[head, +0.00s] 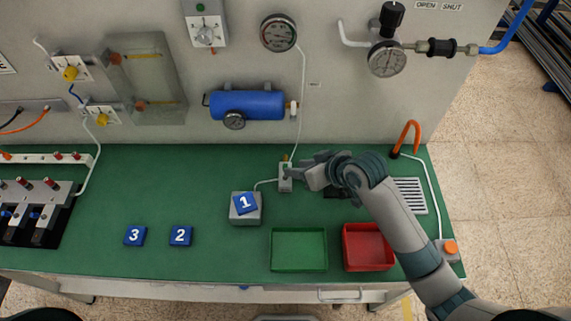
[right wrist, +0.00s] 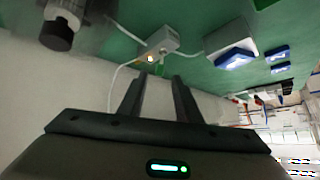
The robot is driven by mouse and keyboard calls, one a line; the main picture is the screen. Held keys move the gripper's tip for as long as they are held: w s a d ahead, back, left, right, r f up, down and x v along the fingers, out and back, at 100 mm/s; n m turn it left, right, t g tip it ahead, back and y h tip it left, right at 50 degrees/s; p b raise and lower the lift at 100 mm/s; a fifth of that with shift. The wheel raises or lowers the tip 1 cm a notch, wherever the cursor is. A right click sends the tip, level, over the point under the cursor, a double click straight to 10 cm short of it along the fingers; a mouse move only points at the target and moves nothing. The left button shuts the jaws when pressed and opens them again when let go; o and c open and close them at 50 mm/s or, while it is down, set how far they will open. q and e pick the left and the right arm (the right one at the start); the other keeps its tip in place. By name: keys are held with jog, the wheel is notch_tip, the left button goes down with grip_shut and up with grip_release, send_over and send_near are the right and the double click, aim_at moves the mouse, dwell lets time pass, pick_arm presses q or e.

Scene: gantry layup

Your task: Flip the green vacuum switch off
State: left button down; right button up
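The vacuum switch appears to be the small pale box (head: 285,184) on the green bench, with a hose at each end and a small yellow-green spot near its back end. In the right wrist view the pale box (right wrist: 158,42) lies just beyond the fingertips, with a yellow fitting facing me. I cannot make out which way its lever is set. My right gripper (head: 300,173) reaches in from the right, close beside the box. In the right wrist view its two fingers (right wrist: 162,82) are apart with nothing between them. My left gripper is out of view.
A blue tile marked 1 (head: 245,203) sits on a grey block left of the switch. Tiles 2 (head: 181,236) and 3 (head: 135,236) lie further left. A green tray (head: 299,269) and red tray (head: 368,266) are in front. A gauge (head: 278,33) hangs on the wall above.

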jog(key=p+x, duration=0.1)
jog(key=x, duration=0.4)
jog(key=shift+w+a+f, duration=0.15)
jog(key=shift+w+f, duration=0.1)
jog(key=shift+w, duration=0.05)
jog(key=shift+w+a+f+p, duration=0.3)
jog(key=shift+a+f, duration=0.05)
jog(key=shift+f, duration=0.15)
grip_shut()
